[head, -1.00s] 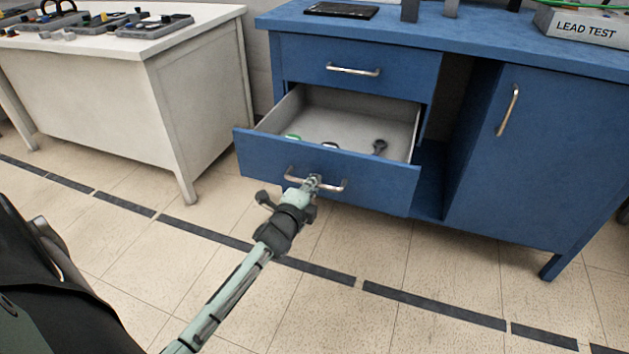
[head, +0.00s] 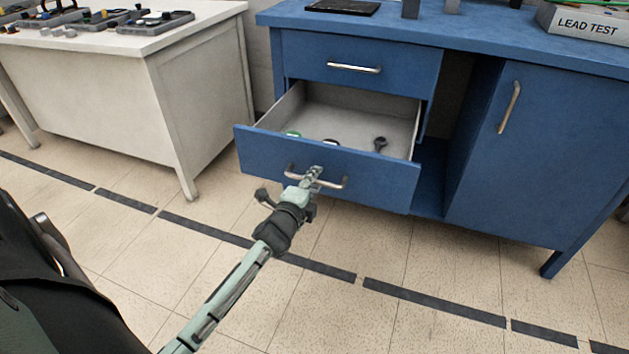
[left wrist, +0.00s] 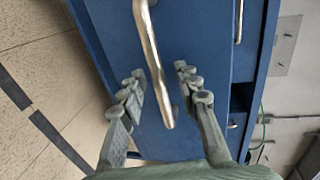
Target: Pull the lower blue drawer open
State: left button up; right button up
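The lower blue drawer (head: 385,184) stands well open below the shut upper drawer (head: 410,72), its pale inside showing. Its metal handle (head: 336,183) runs across the front and also shows in the left wrist view (left wrist: 149,45). My left gripper (head: 314,173) is at the handle. In the left wrist view its two fingers (left wrist: 159,72) are spread, one on each side of the bar, with visible gaps. My right gripper is in neither view.
A dark tool (head: 380,144) and other small items lie in the drawer. A white table (head: 120,85) stands to the left. The blue cabinet door (head: 535,150) to the right is shut. The tiled floor (head: 330,300) before the drawer is clear.

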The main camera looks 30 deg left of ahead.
pick_arm(q)
jog(key=v, duration=1.1)
jog(key=shift+s, duration=0.3)
jog(key=s+d+f+n+g+h, duration=0.1)
jog(key=s+d+f+n+g, duration=0.3)
jog(key=s+f, duration=0.5)
jog(key=s+d+f+n+g+h, duration=0.1)
jog(key=s+d+f+n+g, duration=0.3)
jog(key=s+f+n+g, duration=0.4)
notch_tip(320, 180, down, 6)
jog(key=shift+s+f+n, duration=0.1)
jog(key=shift+s+n, duration=0.45)
jog(key=shift+n, duration=0.25)
jog(key=shift+a, duration=0.1)
